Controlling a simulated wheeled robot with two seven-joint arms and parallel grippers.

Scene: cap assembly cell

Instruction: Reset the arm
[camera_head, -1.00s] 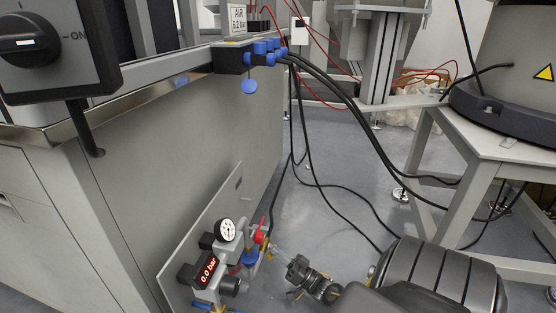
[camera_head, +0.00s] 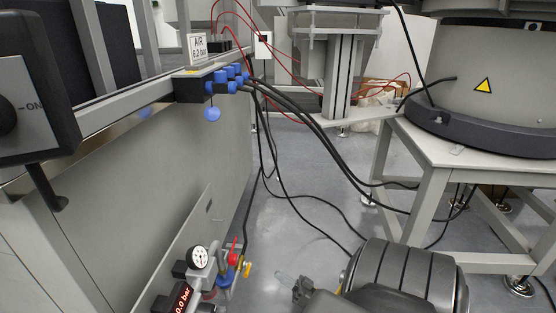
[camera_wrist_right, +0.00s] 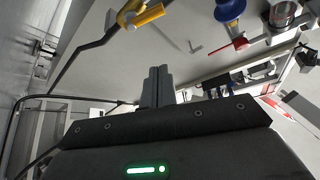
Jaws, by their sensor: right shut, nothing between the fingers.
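My right gripper (camera_head: 283,277) shows at the bottom centre of the head view, just right of the air panel's valves and apart from them. In the right wrist view its two fingers (camera_wrist_right: 157,87) are together with nothing between them. My right arm comes in from the bottom right. The panel carries a round gauge (camera_head: 198,257), a red handle (camera_head: 233,249), a yellow handle (camera_head: 247,269) and a display reading 0.0 bar (camera_head: 181,299). The yellow handle (camera_wrist_right: 143,17) also shows in the wrist view, ahead of the fingers. My left gripper is in neither view.
A grey cabinet (camera_head: 190,150) with a blue-fitted air manifold (camera_head: 228,80) stands on the left. Black hoses (camera_head: 320,135) run from it to the right. A white-framed stand (camera_head: 460,165) is at the right. Grey floor (camera_head: 300,205) is open between them.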

